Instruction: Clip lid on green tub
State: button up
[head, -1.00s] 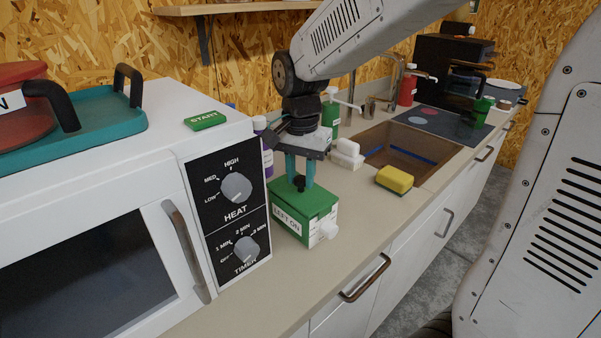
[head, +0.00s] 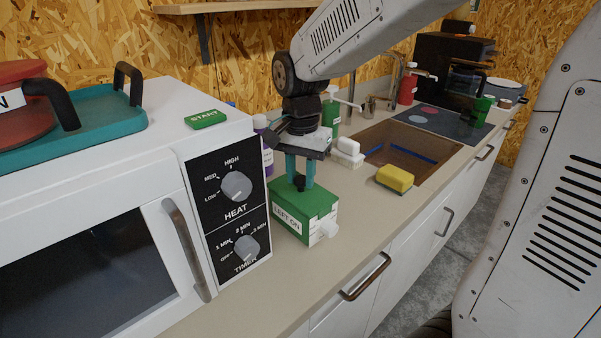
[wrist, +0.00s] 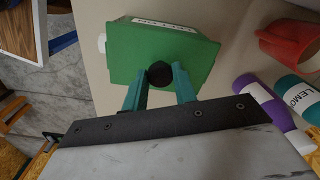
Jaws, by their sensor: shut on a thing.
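The green tub (head: 296,232) stands on the counter beside the microwave, with a white label reading "LEFT ON" on its front and a white round part on its right side. A green lid (head: 312,202) lies over its top; the wrist view also shows the lid (wrist: 185,50) from above. My gripper (head: 299,183) points down with its teal fingers shut on the dark knob (wrist: 160,74) in the middle of the lid. I cannot tell whether the lid's edge is fully clipped to the tub.
The white microwave (head: 110,215) stands close on the left. A purple bottle (head: 262,145) is behind my gripper. A yellow sponge (head: 395,179) and the sink (head: 405,150) lie to the right. The wrist view shows a red mug (wrist: 290,42) near the bottles. Counter in front of the sponge is clear.

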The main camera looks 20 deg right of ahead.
dwell(0.3)
jog(key=o, duration=1.5)
jog(key=shift+r, duration=3.5)
grip_shut()
jog(key=shift+f, duration=0.1)
jog(key=shift+f, duration=2.7)
